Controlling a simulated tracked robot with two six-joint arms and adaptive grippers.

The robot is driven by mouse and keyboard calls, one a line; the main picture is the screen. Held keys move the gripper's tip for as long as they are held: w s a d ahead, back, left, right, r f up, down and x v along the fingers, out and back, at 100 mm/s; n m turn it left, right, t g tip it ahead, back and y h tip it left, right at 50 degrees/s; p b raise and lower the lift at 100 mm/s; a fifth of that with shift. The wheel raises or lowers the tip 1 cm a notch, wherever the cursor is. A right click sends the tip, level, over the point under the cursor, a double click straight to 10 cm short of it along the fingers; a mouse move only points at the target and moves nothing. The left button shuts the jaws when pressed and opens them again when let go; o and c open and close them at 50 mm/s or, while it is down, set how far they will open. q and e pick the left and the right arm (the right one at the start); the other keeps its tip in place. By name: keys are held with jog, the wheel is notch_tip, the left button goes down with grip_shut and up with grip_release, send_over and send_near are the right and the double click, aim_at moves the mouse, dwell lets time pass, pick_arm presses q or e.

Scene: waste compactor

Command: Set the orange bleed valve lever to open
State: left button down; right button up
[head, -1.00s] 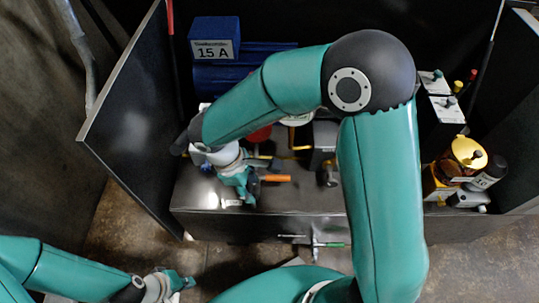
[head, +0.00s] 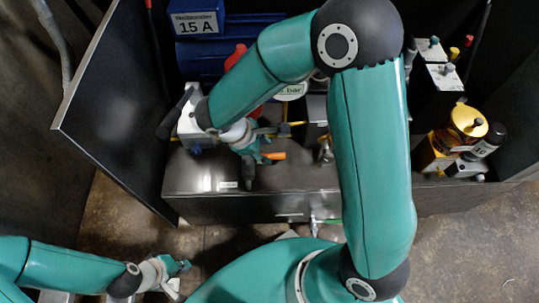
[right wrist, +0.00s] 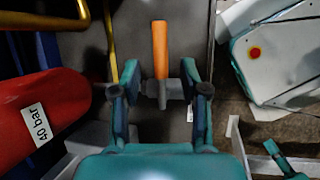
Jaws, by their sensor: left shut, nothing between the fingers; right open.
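The orange bleed valve lever (head: 273,155) is on the dark cabinet, partly covered by my right gripper (head: 252,162) in the head view. In the right wrist view the lever (right wrist: 160,50) points straight up the picture, away from its grey pivot (right wrist: 163,90). My right gripper (right wrist: 160,92) is open, with one finger on each side of the pivot in that view. I see gaps on both sides and cannot tell the depth between fingers and lever. My left gripper (head: 178,273) is shut and empty at the lower left, away from the cabinet.
A red cylinder marked 40 bar (right wrist: 38,115) and a yellow pipe (right wrist: 110,40) lie left of the right gripper. A blue unit labelled 15 A (head: 197,22) stands behind. A yellow-topped canister (head: 467,122) is at the right. The cabinet's dark side panel (head: 115,120) stands left.

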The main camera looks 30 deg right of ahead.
aim_at(271, 155)
jog(key=shift+b+x, duration=0.4)
jog(key=shift+x, duration=1.7)
grip_shut()
